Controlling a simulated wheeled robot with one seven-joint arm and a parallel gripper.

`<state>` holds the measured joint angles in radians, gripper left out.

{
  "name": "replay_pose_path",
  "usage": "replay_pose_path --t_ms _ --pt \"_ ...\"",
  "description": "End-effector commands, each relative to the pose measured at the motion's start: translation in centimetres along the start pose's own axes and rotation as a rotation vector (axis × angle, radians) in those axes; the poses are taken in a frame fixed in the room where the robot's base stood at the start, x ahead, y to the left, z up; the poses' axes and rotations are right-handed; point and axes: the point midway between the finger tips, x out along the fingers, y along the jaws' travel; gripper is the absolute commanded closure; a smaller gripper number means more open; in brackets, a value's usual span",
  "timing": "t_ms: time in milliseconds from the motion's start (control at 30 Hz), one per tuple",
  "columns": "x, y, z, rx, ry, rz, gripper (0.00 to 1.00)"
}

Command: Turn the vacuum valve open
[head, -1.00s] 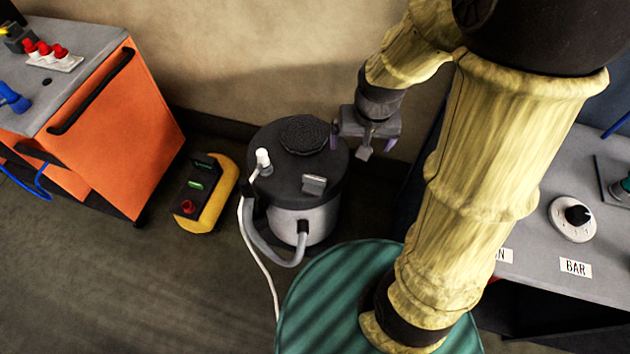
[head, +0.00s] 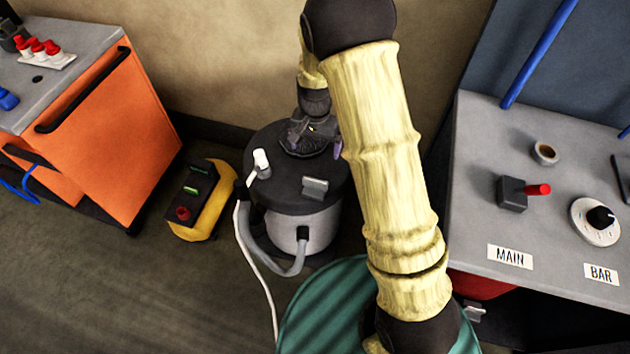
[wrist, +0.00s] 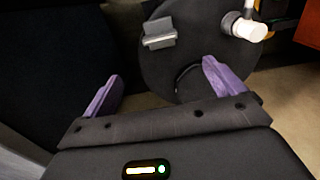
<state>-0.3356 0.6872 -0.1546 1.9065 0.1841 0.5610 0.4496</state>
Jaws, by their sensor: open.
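A dark round vacuum canister (head: 302,230) with a light lower body stands on the floor by the wall. A white fitting (head: 261,160) with a white line sits on its lid, and it also shows in the wrist view (wrist: 247,30). A grey latch (head: 315,186) is at the lid's front edge, also in the wrist view (wrist: 160,34). On the bench at right, a red-tipped lever (head: 537,190) on a dark block stands behind the MAIN label. I cannot tell which is the vacuum valve. My gripper (wrist: 165,90) has its purple fingers apart and empty, near the lid's back right.
A yellow and black box (head: 200,200) lies left of the canister. An orange cabinet (head: 110,140) stands further left. The grey bench (head: 475,150) at right carries a dial (head: 596,220) and a round cup (head: 545,152). A green round surface (head: 310,310) is in front.

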Motion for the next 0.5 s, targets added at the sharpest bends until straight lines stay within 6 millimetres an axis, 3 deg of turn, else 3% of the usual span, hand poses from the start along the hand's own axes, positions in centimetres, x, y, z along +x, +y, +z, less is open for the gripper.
replay_pose_path --t_ms 167,500 --pt "1.4 0.1 0.1 0.0 -0.003 0.002 0.05" --pt "7.1 0.1 0.1 0.0 -0.004 0.003 0.05"
